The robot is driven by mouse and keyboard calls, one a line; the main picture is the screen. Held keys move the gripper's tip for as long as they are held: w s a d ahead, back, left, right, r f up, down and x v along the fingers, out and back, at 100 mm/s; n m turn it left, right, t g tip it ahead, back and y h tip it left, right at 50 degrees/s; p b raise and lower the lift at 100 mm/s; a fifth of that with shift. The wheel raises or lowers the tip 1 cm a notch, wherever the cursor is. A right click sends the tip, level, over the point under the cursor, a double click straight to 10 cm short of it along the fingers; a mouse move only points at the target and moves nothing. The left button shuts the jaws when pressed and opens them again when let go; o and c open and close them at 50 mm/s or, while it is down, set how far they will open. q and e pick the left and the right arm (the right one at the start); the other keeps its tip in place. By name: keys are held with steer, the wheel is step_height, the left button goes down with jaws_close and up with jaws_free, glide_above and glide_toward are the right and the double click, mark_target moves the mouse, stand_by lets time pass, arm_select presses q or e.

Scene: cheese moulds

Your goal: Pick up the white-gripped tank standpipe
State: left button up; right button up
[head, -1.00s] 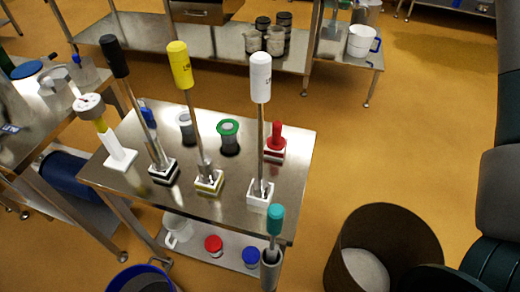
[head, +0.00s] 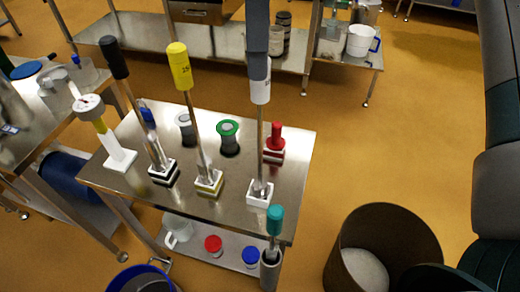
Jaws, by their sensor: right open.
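The white-gripped tank standpipe (head: 261,93) stands upright, its thin metal pipe in a small white socket block (head: 260,193) at the front right of the steel table. My right gripper (head: 258,66) comes down from the top edge as a grey shape over the upper part of the white grip and hides it. It is open. I cannot tell from this view whether its fingers touch the grip. My left gripper is not in view.
A yellow-gripped standpipe (head: 180,68) and a black-gripped one (head: 115,60) stand to the left. A red-handled item (head: 276,137) and a green-rimmed cup (head: 228,135) stand behind. A teal-handled tool (head: 275,221) is at the table's front; a dark bin (head: 400,225) stands right.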

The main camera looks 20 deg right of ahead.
steer(key=shift+f, duration=0.15)
steer(key=shift+w+d+f+p, duration=0.1)
steer(key=shift+f+p, duration=0.25)
steer(key=shift+f, duration=0.95)
steer(key=shift+w+d+f+p, duration=0.1)
steer(key=shift+f+p, duration=0.2)
steer(key=shift+f, duration=0.95)
jaws_close()
